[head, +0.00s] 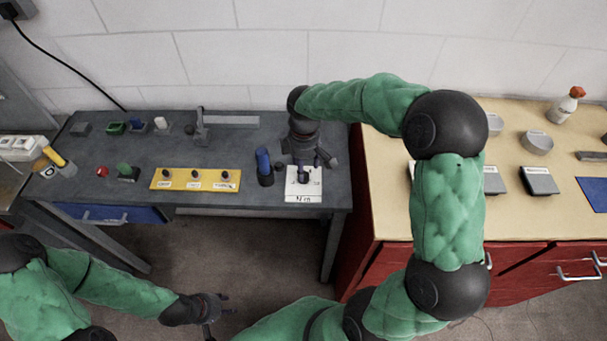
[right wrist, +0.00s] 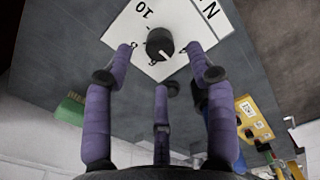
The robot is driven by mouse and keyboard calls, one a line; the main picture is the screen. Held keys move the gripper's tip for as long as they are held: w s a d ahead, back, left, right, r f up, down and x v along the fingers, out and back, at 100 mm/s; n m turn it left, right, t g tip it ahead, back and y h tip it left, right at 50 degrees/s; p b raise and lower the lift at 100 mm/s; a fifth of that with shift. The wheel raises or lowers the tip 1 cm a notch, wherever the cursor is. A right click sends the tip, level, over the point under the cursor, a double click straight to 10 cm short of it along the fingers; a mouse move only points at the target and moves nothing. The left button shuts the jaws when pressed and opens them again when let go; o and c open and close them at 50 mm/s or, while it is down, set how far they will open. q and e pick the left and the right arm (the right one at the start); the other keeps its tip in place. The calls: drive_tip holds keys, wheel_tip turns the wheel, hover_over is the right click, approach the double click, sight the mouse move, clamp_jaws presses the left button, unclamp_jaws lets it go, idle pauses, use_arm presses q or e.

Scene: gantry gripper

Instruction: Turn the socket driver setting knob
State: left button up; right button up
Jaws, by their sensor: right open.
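The socket driver setting knob is a small black knob with a white mark (right wrist: 160,44), on a white plate printed with numbers and "Nm" (head: 303,197). In the head view the knob (head: 303,177) is partly hidden below my right gripper (head: 308,166). In the right wrist view my right gripper (right wrist: 161,62) has its purple fingers spread, with fingertips around the knob and gaps between; contact does not show.
A blue-handled tool in a black holder (head: 264,165) stands just left of the plate on the grey table (head: 130,200). A yellow panel with several knobs (head: 195,180) lies further left. A wooden-topped red cabinet (head: 390,215) stands at right, under my right arm.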

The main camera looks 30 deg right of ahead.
drive_tip(key=shift+f+b, duration=0.45)
drive_tip(key=shift+f, duration=1.8)
clamp_jaws()
